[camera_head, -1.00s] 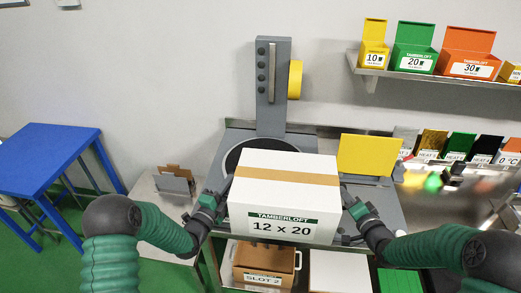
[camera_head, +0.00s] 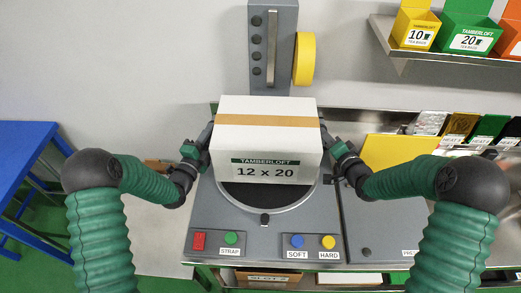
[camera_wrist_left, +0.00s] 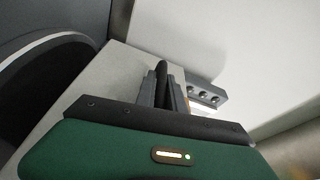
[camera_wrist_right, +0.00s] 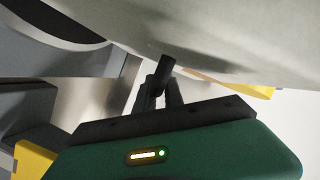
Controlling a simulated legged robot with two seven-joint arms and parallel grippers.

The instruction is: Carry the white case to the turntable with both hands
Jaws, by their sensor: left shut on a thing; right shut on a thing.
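The white case (camera_head: 266,140), with a tan tape strip and a "12 x 20" label, is held between my two grippers in the head view. It covers the back part of the turntable (camera_head: 262,200), a dark disc with a pale ring on the grey machine. My left gripper (camera_head: 207,140) is shut on the case's left side. My right gripper (camera_head: 331,142) is shut on its right side. Both wrist views show fingers at the case, in the left one (camera_wrist_left: 165,85) and the right one (camera_wrist_right: 160,85). The head view does not show clearly how high the case is above the disc.
The machine's column (camera_head: 273,50) with a yellow wheel (camera_head: 304,58) stands behind the case. Strap, soft and hard buttons (camera_head: 297,241) line the front panel. A yellow panel (camera_head: 395,152) is at the right. A shelf (camera_head: 400,62) with coloured boxes is above. A blue table (camera_head: 25,150) is left.

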